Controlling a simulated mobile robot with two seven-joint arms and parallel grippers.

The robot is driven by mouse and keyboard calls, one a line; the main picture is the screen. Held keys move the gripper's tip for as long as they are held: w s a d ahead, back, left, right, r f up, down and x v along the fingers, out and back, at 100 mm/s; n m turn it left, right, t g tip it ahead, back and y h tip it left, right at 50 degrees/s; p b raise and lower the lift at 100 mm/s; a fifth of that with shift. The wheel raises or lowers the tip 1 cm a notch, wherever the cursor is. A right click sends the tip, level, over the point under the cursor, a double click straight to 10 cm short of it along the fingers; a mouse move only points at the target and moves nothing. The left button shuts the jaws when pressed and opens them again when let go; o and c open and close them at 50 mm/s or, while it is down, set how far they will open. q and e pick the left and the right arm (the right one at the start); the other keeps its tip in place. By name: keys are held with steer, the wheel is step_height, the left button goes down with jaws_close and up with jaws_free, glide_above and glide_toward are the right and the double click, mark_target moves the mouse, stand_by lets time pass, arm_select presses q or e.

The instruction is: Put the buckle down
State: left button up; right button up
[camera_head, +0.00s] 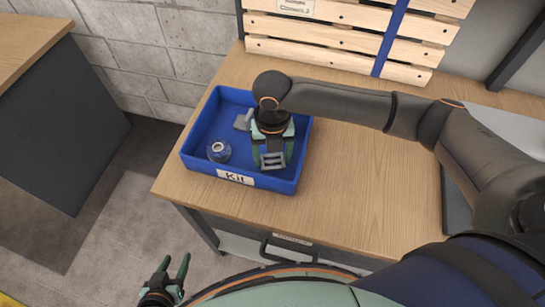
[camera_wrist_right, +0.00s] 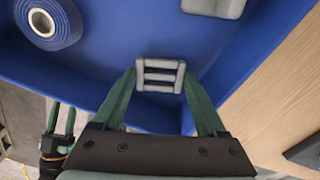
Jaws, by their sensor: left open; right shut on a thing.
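The grey ladder-shaped buckle (camera_head: 272,160) is between the fingers of my right gripper (camera_head: 272,154), over the front right part of the blue kit tray (camera_head: 204,166). In the right wrist view the buckle (camera_wrist_right: 160,75) sits between the green fingertips of the right gripper (camera_wrist_right: 158,78), with the tray's blue surface behind it. I cannot tell whether the buckle touches the tray floor. My left gripper (camera_head: 178,268) is open and empty, low at the front, away from the bench.
In the tray lie a blue roll (camera_head: 219,151) at the left and a grey piece (camera_head: 242,121) at the back. The wooden bench (camera_head: 350,165) is clear to the tray's right. A slatted wooden pallet (camera_head: 340,40) with a blue strap stands behind.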

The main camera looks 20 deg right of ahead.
mark_target(272, 160)
steer(key=shift+f, duration=0.6)
steer(key=shift+f, duration=0.15)
steer(key=o, duration=1.3)
steer(key=shift+o, duration=0.2)
step_height(272, 160, up, 12)
steer(key=shift+p, duration=0.35)
